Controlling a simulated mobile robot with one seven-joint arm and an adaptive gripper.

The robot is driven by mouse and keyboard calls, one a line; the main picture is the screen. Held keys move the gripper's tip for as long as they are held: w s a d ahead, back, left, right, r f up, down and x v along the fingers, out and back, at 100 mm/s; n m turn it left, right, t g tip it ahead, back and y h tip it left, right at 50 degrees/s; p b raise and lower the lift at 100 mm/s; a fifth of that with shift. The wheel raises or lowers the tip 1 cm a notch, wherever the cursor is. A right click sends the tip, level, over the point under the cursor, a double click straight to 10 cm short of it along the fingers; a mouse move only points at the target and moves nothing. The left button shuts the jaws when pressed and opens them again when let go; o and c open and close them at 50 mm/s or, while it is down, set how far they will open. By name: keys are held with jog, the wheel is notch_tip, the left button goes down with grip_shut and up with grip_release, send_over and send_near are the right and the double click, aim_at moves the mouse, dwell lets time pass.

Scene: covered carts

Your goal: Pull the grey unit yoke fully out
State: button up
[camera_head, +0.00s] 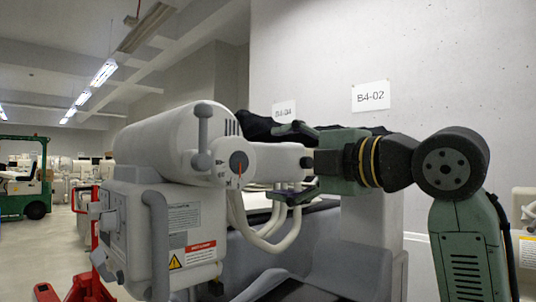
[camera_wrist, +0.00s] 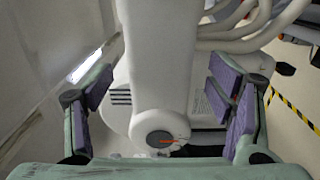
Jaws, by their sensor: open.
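The grey unit (camera_head: 165,140) stands left of centre in the head view, with a rounded drum on top and a boxy body below. Its yoke (camera_head: 265,160) seems to be the pale arm with a round dial, marked by an orange-red line, at its left end. In the wrist view the pale yoke (camera_wrist: 165,65) runs down the middle to the same dial. My gripper (camera_head: 292,163) is open, one finger above and one below the arm in the head view. In the wrist view its purple pads (camera_wrist: 160,98) flank the arm with visible gaps. The yoke's far end is hidden behind my gripper.
Pale hoses (camera_head: 270,235) loop below the arm, close to the lower finger. A grey seat-like base (camera_head: 320,255) lies beneath. A concrete wall (camera_head: 440,80) with paper signs stands behind. A red pallet jack (camera_head: 80,285) and green forklift (camera_head: 25,180) are at left.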

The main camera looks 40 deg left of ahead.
aim_at(274, 162)
jog(key=shift+w+a+p, duration=0.15)
jog(key=shift+a+p, duration=0.25)
jog(key=shift+a, duration=1.5)
jog(key=shift+c, duration=0.4)
